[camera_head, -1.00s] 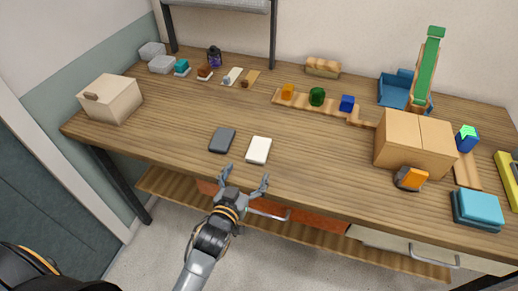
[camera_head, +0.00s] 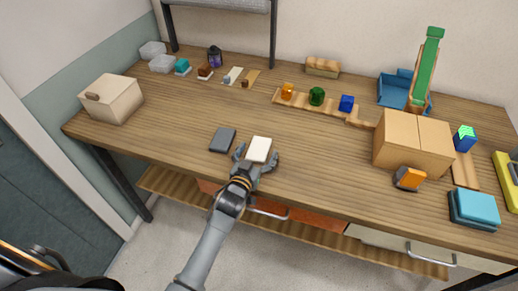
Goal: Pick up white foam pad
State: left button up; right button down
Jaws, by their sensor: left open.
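The white foam pad (camera_head: 259,148) lies flat on the wooden table near its front edge. My left gripper (camera_head: 256,157) is open, with one finger on each side of the pad's near part. Whether the fingers touch the pad cannot be told. A dark grey pad (camera_head: 222,140) lies just left of the white one, close to the left finger. My right gripper is not in view.
A lidded beige box (camera_head: 112,99) stands at the table's left end. A cardboard box (camera_head: 413,143) stands at the right, with an orange-and-grey object (camera_head: 409,178) before it. A wooden rail (camera_head: 325,106) with coloured pieces lies behind. The table between is clear.

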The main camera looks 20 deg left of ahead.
pick_arm(q)
jog(key=c, duration=1.1)
